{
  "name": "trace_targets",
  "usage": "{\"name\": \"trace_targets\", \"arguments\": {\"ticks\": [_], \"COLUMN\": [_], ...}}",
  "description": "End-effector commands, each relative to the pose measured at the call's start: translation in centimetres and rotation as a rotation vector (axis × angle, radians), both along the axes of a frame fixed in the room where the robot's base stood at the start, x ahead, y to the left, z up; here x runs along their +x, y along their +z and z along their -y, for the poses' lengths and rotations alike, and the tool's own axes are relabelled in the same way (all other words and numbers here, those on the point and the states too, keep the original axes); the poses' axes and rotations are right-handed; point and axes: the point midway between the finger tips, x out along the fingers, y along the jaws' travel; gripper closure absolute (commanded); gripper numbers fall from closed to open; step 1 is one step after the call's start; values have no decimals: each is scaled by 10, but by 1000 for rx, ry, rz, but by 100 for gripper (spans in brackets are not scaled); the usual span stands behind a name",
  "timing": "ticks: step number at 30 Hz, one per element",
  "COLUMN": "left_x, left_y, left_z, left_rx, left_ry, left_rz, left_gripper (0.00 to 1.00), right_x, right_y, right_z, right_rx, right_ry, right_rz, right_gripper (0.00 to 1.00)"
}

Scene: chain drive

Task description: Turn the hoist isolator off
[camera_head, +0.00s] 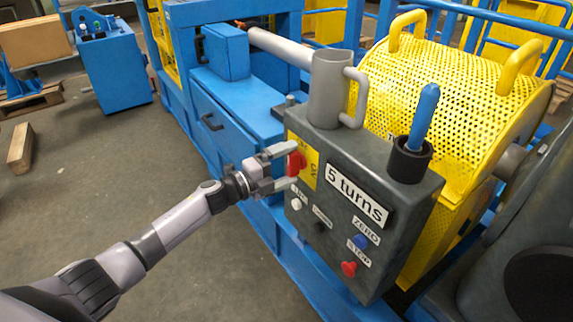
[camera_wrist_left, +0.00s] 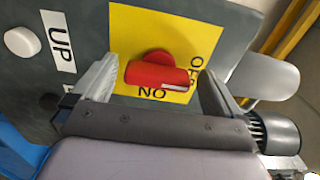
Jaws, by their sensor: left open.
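The hoist isolator is a red rotary knob (camera_head: 296,163) on a yellow plate (camera_head: 309,160) at the left of the dark grey control box (camera_head: 350,160). In the left wrist view the red knob (camera_wrist_left: 155,74) lies between the fingers, with a pale mark near its right end. The plate (camera_wrist_left: 135,30) carries ON and OFF labels. I cannot tell for sure which label the knob points to. My left gripper (camera_head: 283,167) is open, its fingers on either side of the knob; it also shows in the left wrist view (camera_wrist_left: 152,88). Contact is unclear. My right gripper is out of view.
A grey mug (camera_head: 327,95) and a blue handle (camera_head: 424,115) in a black cup stand on the box. White, black, blue and red buttons (camera_head: 349,268) sit on its face. A yellow mesh guard (camera_head: 440,80) stands behind. Open floor (camera_head: 150,190) lies left.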

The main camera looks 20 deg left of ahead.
Motion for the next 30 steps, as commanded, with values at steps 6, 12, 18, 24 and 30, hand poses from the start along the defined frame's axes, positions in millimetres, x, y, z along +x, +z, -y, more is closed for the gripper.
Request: {"name": "trace_targets", "arguments": {"ticks": [6, 12, 18, 24, 30], "left_x": [-18, -41, -53, -55, -54], "left_y": [0, 0, 1, 1, 1], "left_z": [-15, -32, -41, -43, -43], "left_rx": [2, 1, -1, -2, -2], "left_ry": [1, 0, 0, 0, 0], "left_rz": [-1, -1, 0, 1, 1], "left_gripper": [0, 0, 0, 0, 0], "right_x": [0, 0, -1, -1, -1], "right_y": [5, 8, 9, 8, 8], "right_z": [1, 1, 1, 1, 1], "right_rx": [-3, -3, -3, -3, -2], "right_ry": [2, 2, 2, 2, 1], "right_rz": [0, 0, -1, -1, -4], "right_gripper": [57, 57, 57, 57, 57]}}
